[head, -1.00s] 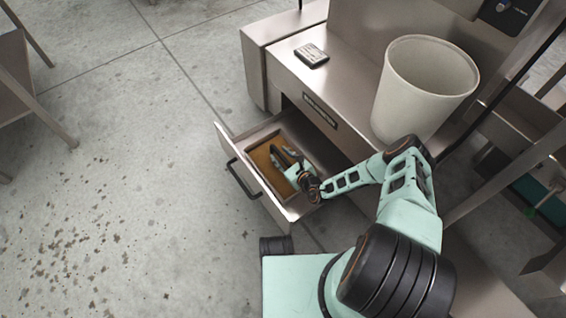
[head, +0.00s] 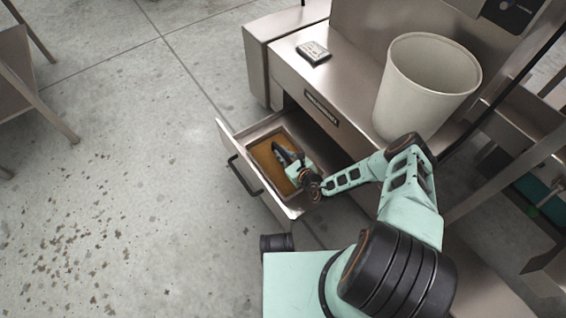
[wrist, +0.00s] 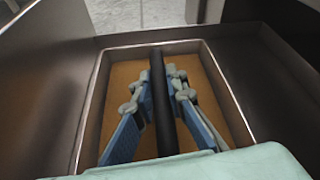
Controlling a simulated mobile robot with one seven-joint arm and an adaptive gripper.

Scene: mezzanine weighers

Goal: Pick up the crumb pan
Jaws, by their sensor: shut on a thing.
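The crumb pan (head: 259,156) is a shallow rectangular tray with a pale metal rim and a brown bottom. It sits inside the pulled-out drawer (head: 224,134) of the steel machine. In the wrist view the pan (wrist: 93,108) fills the middle, with a dark bar (wrist: 161,120) running lengthwise over it. My gripper (head: 284,154) reaches down into the pan. In the wrist view my gripper (wrist: 159,78) has its blue-padded fingers on both sides of the bar, shut on it. The gripper hides part of the pan's bottom.
The drawer's black handle (head: 243,176) faces the open concrete floor. A large pale bin (head: 424,88) and a small flat box (head: 313,52) stand on the machine's ledge above the drawer.

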